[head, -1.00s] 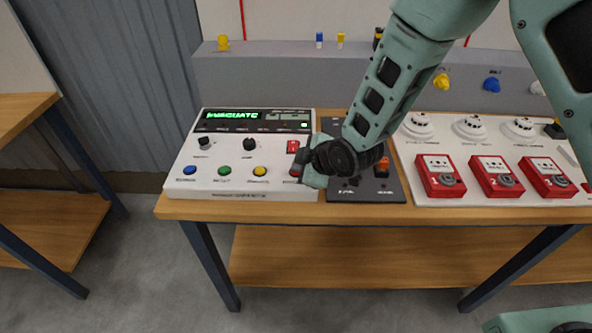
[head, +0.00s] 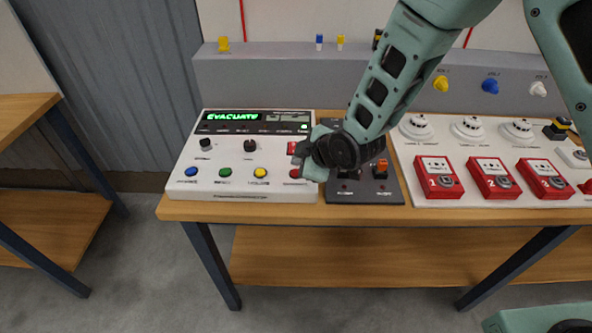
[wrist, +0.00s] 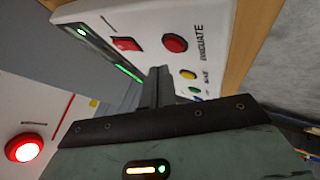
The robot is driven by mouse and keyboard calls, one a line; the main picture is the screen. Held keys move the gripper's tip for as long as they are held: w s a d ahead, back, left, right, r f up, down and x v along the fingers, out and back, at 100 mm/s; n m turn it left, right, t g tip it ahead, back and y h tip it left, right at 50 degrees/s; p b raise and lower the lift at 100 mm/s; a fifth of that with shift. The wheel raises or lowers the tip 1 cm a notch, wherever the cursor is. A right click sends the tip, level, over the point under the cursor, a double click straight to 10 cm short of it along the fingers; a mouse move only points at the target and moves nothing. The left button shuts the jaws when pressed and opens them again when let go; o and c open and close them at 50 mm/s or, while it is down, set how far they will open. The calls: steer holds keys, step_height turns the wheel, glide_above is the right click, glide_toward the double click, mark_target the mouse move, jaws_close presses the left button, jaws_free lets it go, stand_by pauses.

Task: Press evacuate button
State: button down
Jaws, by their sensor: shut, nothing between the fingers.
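The red evacuate button (head: 295,173) is at the front right corner of the white control panel (head: 200,152). In the wrist view the same button (wrist: 175,43) shows the word EVACUATE beside it and is uncovered. The panel's display (head: 234,117) reads EVACUATE in green letters. My gripper (head: 300,156) is shut and empty, just behind and above the button in the head view. In the wrist view its closed fingers (wrist: 158,86) are apart from the button. Whether the button is pressed in cannot be told.
Green (head: 225,172), yellow (head: 260,171) and blue (head: 191,171) buttons line the panel's front. A red rocker switch (wrist: 126,44) is close to my fingers. A dark switch plate (head: 372,190) stands to the right. A red lamp (wrist: 24,149) glows in the wrist view.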

steer(key=shift+r+p, duration=0.9)
steer(key=shift+r, duration=1.2)
steer(key=s+d+r+m+g+h, duration=0.1)
steer(key=s+d+r+m+g, duration=0.1)
steer(key=s, duration=0.8)
steer(key=s+d+r+m+g+h+b, duration=0.1)
steer(key=s+d+r+m, duration=0.3)
steer(key=s, duration=0.6)
steer(key=s+d+r+m+g+h+b, duration=0.1)
steer(key=s+d+r+m+g+h, duration=0.2)
steer(key=s+d, duration=0.4)
step_height(320, 180, up, 2)
steer(key=s+g, duration=0.1)
steer(key=s, duration=0.2)
steer(key=shift+r, duration=0.25)
